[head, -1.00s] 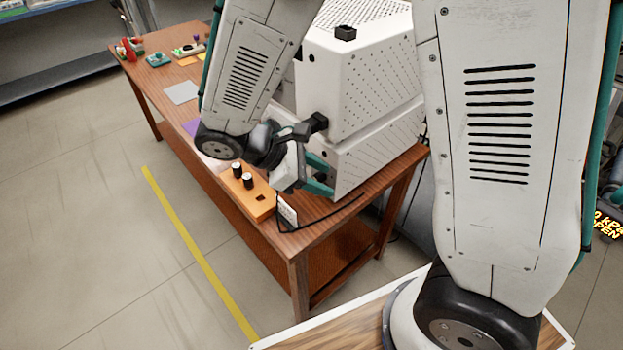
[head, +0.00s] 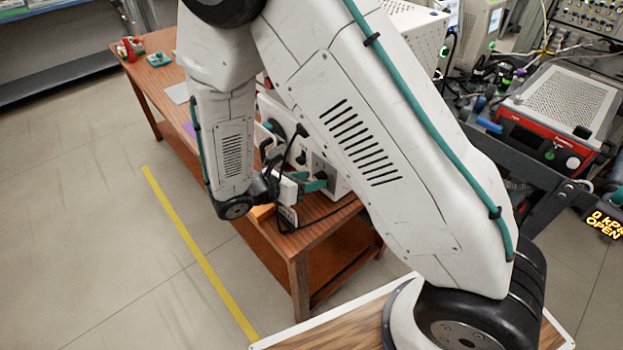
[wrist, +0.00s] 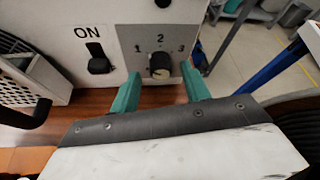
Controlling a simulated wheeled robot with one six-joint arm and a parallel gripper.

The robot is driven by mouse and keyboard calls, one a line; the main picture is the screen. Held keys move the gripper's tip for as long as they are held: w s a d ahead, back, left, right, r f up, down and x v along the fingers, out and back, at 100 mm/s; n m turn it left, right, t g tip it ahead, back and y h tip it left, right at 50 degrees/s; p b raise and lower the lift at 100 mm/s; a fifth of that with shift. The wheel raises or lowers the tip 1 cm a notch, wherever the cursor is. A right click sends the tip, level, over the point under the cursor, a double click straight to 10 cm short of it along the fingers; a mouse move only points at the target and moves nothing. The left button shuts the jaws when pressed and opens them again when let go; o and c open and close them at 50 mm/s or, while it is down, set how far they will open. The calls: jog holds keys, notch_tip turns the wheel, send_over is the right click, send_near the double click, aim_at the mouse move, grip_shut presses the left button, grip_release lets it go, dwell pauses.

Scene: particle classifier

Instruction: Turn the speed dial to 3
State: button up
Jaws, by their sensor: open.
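The speed dial (wrist: 160,65) is a dark round knob on a grey plate (wrist: 133,40) marked 1, 2 and 3 in the wrist view. The 2 is above it, 1 to the left and 3 to the right. A pale patch shows on the knob's lower part; I cannot tell which number it is set to. My gripper (wrist: 161,74) is open, its teal fingers on either side of the dial, slightly below it in the picture. Contact cannot be told. In the head view my gripper (head: 316,182) is close to the white machine's front (head: 341,187).
A black switch (wrist: 98,60) marked ON is left of the dial. The wooden table (head: 318,237) carries the machine and an orange block (head: 262,212), partly hidden by my arm. A black cable (head: 338,208) runs across the table. The floor left of the table is clear.

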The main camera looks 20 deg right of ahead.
jog(key=shift+w+d+f, duration=0.1)
jog(key=shift+d+f, duration=0.1)
jog(key=shift+d, duration=0.3)
jog(key=c, duration=1)
jog(key=shift+s+m+t+y, duration=0.2)
jog(key=shift+m+t+y, duration=0.2)
jog(key=shift+m+t, duration=0.95)
jog(key=shift+m+g, duration=0.25)
jog(key=o, duration=1)
jog(key=v, duration=0.7)
jog(key=shift+a+r, duration=0.2)
jog(key=shift+a, duration=0.15)
jog(key=shift+s, duration=0.1)
